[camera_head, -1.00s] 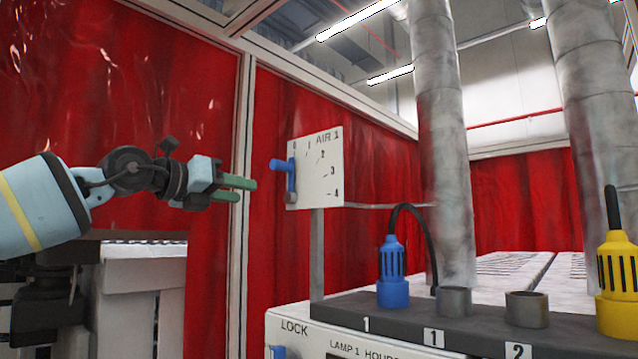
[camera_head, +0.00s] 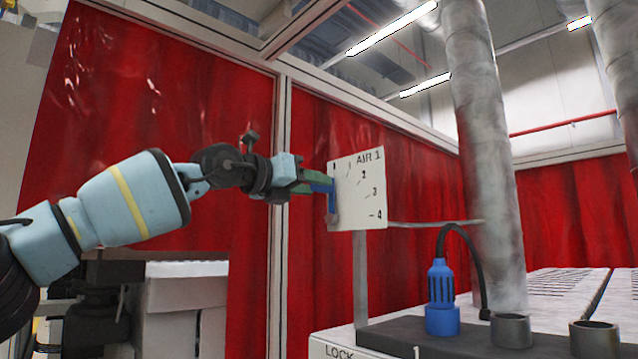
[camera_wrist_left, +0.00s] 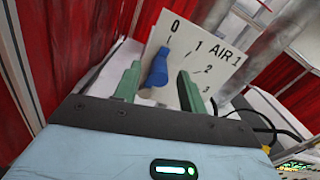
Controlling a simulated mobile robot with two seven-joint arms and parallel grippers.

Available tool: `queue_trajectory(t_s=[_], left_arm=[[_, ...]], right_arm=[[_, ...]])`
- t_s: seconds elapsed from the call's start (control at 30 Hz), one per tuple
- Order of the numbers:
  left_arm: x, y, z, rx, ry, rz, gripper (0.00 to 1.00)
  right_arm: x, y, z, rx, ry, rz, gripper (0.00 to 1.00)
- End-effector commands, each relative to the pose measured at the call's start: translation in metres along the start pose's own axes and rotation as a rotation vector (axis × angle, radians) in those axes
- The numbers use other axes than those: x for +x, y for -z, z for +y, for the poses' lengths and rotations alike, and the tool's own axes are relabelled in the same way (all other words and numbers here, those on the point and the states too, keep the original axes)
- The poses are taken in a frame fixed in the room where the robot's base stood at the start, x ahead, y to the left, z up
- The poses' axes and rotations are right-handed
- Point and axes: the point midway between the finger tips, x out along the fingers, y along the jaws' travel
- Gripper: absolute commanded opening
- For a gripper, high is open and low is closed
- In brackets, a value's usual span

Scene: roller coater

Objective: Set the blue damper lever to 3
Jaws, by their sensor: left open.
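The blue damper lever (camera_head: 331,200) is on the left side of a white dial plate (camera_head: 360,190) marked AIR 1 with numbers 0 to 4. In the left wrist view the lever (camera_wrist_left: 157,68) points up toward the 0 mark. My left gripper (camera_head: 318,183) is at the lever's upper end. Its green fingers (camera_wrist_left: 160,88) are open, one on each side of the lever, with a visible gap to the right finger. The gripper partly hides the lever in the head view. My right gripper is not in view.
The plate stands on a grey post (camera_head: 360,275) at the machine's corner. A blue plug (camera_head: 441,300) with a black cable and grey sockets (camera_head: 511,330) are below right. A large duct (camera_head: 485,150) rises behind. Red curtains (camera_head: 230,130) hang behind the arm.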

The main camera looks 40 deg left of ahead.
Motion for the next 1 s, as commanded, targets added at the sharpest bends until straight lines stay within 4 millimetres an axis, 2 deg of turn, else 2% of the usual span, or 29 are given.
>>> queue_trajectory(t_s=[0.33,0.73,1.0], left_arm=[[0.026,-0.001,0.000,0.001,0.000,0.000,0.41],[0.030,0.000,0.000,0.000,0.000,0.000,0.41],[0.030,0.000,0.000,0.000,0.000,0.000,0.07]], right_arm=[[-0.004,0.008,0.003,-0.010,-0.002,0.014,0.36],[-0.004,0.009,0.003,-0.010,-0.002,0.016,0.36],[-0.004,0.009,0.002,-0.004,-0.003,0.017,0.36]])
